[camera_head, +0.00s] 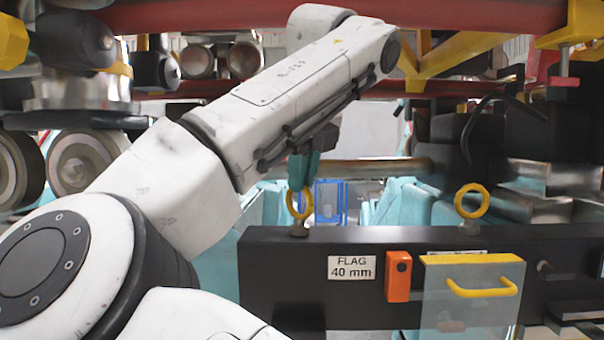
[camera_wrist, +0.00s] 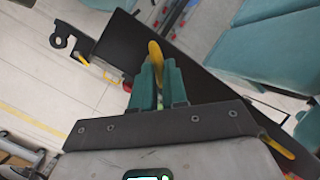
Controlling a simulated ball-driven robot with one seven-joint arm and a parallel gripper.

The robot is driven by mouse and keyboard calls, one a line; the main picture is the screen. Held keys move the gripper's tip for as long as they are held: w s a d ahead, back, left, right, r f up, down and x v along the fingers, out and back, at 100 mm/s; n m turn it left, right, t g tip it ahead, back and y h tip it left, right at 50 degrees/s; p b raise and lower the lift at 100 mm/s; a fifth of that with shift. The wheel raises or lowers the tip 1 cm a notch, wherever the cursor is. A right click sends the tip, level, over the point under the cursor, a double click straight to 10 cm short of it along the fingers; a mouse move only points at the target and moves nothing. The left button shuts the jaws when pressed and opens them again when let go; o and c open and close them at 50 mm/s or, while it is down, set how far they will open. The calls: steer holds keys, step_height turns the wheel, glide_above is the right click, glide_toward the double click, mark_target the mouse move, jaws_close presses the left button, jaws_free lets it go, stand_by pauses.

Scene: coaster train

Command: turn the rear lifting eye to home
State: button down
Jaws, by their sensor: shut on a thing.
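Two yellow ring-shaped lifting eyes stand on top of a long black beam (camera_head: 290,262). My gripper (camera_head: 303,182), with teal fingers, is shut on the left lifting eye (camera_head: 300,209). Its fingers reach down from above and cover the ring's upper part. In the wrist view the held eye (camera_wrist: 156,52) shows nearly edge-on between the fingertips (camera_wrist: 158,74). The right lifting eye (camera_head: 471,201) stands free and its ring faces the head camera. The pictures do not label which eye is the rear one.
The beam carries a "FLAG 40 mm" label (camera_head: 351,267), an orange block (camera_head: 398,276) and a clear panel with a yellow handle (camera_head: 482,289). Red pipes (camera_head: 450,14) and yellow brackets (camera_head: 462,52) hang above. Teal seats (camera_wrist: 268,45) lie beyond the beam.

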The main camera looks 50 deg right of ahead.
steer(key=shift+w+a+m+g+h+b, duration=0.15)
steer(key=shift+m+g+h+b, duration=0.25)
steer(key=shift+m, duration=0.8)
steer(key=m, duration=0.2)
steer(key=m+g, duration=0.1)
steer(key=shift+w+a+r+m+h, duration=0.1)
steer(key=shift+w+a+m+h, duration=0.05)
steer(key=shift+m+h, duration=0.25)
steer(key=m+g, duration=0.1)
steer(key=m, duration=0.2)
steer(key=shift+w+m+g+h+p, duration=0.2)
steer(key=shift+m+g+h+p, duration=0.1)
steer(key=shift+g+p, duration=0.1)
steer(key=m, duration=0.1)
steer(key=m+g, duration=0.1)
steer(key=m, duration=0.1)
steer(key=shift+w+m, duration=0.2)
steer(key=shift+m, duration=0.1)
steer(key=m+g, duration=0.1)
steer(key=m, duration=0.2)
steer(key=m+g+y, duration=0.1)
steer(key=m, duration=0.1)
steer(key=shift+w+g, duration=0.3)
steer(key=m, duration=0.2)
steer(key=m+g+y, duration=0.1)
steer(key=m, duration=0.2)
steer(key=shift+w+d+m+y, duration=0.2)
steer(key=shift+d+m+y, duration=0.1)
steer(key=shift+y, duration=0.1)
steer(key=shift+g, duration=0.3)
